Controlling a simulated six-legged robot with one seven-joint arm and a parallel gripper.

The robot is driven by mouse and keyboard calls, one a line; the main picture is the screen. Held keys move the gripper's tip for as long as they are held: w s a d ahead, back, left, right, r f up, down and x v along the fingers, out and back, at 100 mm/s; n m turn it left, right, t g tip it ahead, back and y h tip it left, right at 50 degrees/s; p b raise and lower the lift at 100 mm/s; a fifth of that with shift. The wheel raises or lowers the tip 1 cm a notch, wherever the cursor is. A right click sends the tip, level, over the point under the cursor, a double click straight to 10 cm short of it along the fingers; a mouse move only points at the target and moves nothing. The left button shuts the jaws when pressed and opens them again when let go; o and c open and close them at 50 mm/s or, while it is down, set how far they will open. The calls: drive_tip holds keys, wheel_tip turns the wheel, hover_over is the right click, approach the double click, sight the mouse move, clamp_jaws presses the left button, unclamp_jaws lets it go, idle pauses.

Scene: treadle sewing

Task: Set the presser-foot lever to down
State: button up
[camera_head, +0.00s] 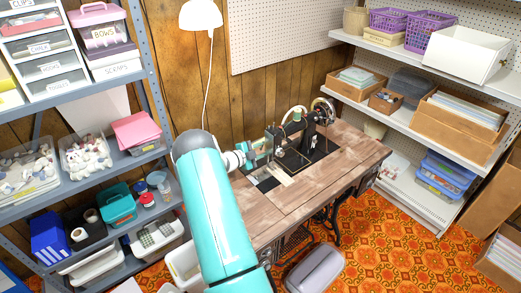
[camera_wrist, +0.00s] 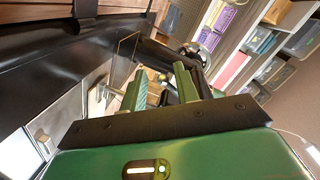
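The black sewing machine (camera_head: 293,130) stands on the wooden treadle table (camera_head: 330,150), with its needle end towards the left. My gripper (camera_head: 263,148) is at that needle end, close to the machine's head. In the wrist view, the two green fingers of my gripper (camera_wrist: 160,78) stand apart with a gap between them. A dark part of the machine shows behind and between the fingertips; whether they touch it I cannot tell. The presser-foot lever is too small or hidden to make out, so its position cannot be seen.
A handwheel (camera_head: 323,110) is at the machine's right end. A white lamp (camera_head: 201,15) hangs above left. Loaded shelves stand at left and right. A grey case (camera_head: 314,270) lies on the orange patterned floor. The table's right part is clear.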

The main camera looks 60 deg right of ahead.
drive_tip(key=shift+d, duration=0.15)
drive_tip(key=shift+w+a, duration=0.2)
drive_tip(key=v, duration=1.3)
drive_tip(key=shift+s+a+r, duration=0.1)
drive_tip(key=shift+a, duration=0.15)
